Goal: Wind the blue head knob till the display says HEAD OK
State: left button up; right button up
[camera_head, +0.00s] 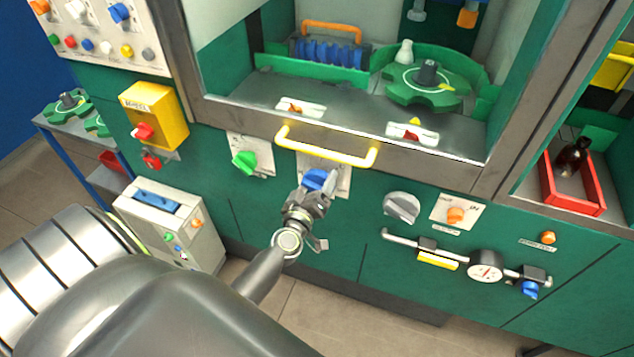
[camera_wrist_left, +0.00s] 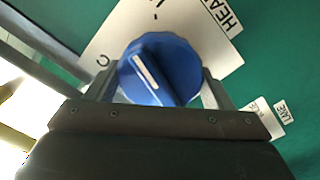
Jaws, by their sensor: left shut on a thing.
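The blue head knob (camera_head: 315,180) sits on a white plate on the green machine front, below the yellow handle. In the left wrist view the knob (camera_wrist_left: 160,70) fills the middle, with a white pointer line tilted to the upper left. Part of the word HEAD shows on its plate (camera_wrist_left: 112,38). My left gripper (camera_head: 318,192) is at the knob, and its fingers (camera_wrist_left: 160,92) are shut on the knob's sides. My right gripper is not in view. I cannot make out a display reading HEAD OK in either view.
A green knob (camera_head: 244,162) is left of the blue knob, and a grey knob (camera_head: 401,207) is right of it. The yellow handle (camera_head: 325,150) juts out just above my gripper. A gauge (camera_head: 485,266) and pipe are at lower right.

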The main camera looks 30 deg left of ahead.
pick_arm(q)
jog(key=n, duration=0.5)
jog(key=shift+f+n, duration=0.15)
jog(key=shift+n, duration=0.15)
jog(key=n, duration=0.4)
jog(key=shift+a+n, duration=0.1)
jog(key=shift+n, duration=0.2)
jog(key=n, duration=0.2)
jog(key=n+b, duration=0.1)
jog(key=n, duration=0.1)
jog(key=shift+f+n, duration=0.2)
jog(key=shift+n, duration=0.1)
jog(key=n, duration=0.5)
jog(key=shift+b, duration=0.4)
jog(key=n+b, duration=0.1)
jog(key=n, duration=0.4)
jog(key=shift+f, duration=0.15)
jog(key=n, duration=0.3)
jog(key=n+b, duration=0.1)
jog(key=n, duration=0.1)
jog(key=shift+d, duration=0.25)
jog(key=n+b, duration=0.1)
jog(key=n, duration=0.4)
jog(key=shift+n+b, duration=0.3)
jog(key=shift+n, duration=0.1)
jog(key=shift+d+n+b, duration=0.1)
jog(key=shift+n+b, duration=0.45)
jog(key=shift+n, duration=1.45)
